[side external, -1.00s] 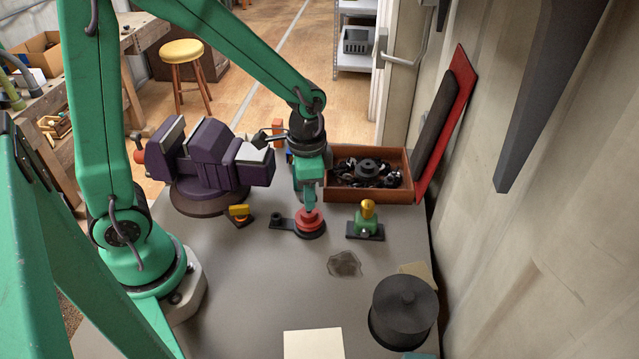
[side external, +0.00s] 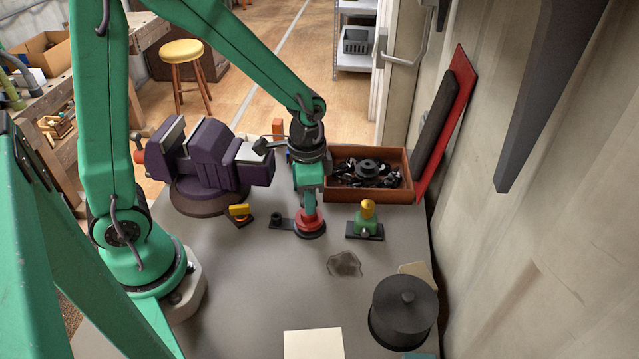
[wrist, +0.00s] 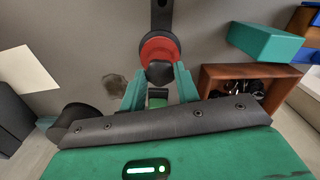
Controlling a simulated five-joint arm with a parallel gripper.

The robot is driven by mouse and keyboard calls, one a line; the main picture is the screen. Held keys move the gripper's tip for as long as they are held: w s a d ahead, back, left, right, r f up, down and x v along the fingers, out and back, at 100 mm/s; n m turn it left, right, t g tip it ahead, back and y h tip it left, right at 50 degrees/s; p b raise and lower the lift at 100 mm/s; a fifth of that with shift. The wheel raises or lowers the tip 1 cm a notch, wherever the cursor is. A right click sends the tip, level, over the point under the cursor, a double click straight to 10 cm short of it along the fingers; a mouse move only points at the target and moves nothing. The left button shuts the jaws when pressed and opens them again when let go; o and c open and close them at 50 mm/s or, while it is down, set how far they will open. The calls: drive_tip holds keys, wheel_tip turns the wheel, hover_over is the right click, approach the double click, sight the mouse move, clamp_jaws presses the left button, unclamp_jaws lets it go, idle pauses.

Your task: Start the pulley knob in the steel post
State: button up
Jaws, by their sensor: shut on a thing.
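My gripper (side external: 308,207) points down at the bench. It is shut on the black top of the red pulley knob (side external: 303,220). In the wrist view its two teal fingertips (wrist: 160,82) close on that dark top, with the red disc (wrist: 158,44) just beyond. The red knob sits directly over a round black seat at the right end of a dark flat bracket (side external: 279,223); the bracket also shows in the wrist view (wrist: 162,14). The steel post under the knob is hidden, so I cannot tell how far the knob is in it.
A purple vise (side external: 208,160) stands left. A red-brown tray (side external: 370,193) of black parts is behind right. A green fixture with a yellow knob (side external: 367,222) stands close right. A lidded black pot (side external: 403,312) and a cream sheet (side external: 313,344) lie in front. The bench between is mostly clear.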

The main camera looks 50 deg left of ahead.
drive_tip(key=shift+f, duration=0.5)
drive_tip(key=shift+m, duration=0.3)
drive_tip(key=shift+m, duration=4.4)
drive_tip(key=shift+m, duration=0.3)
drive_tip(key=shift+m, duration=3.1)
drive_tip(key=o, duration=1)
drive_tip(key=shift+o, duration=0.2)
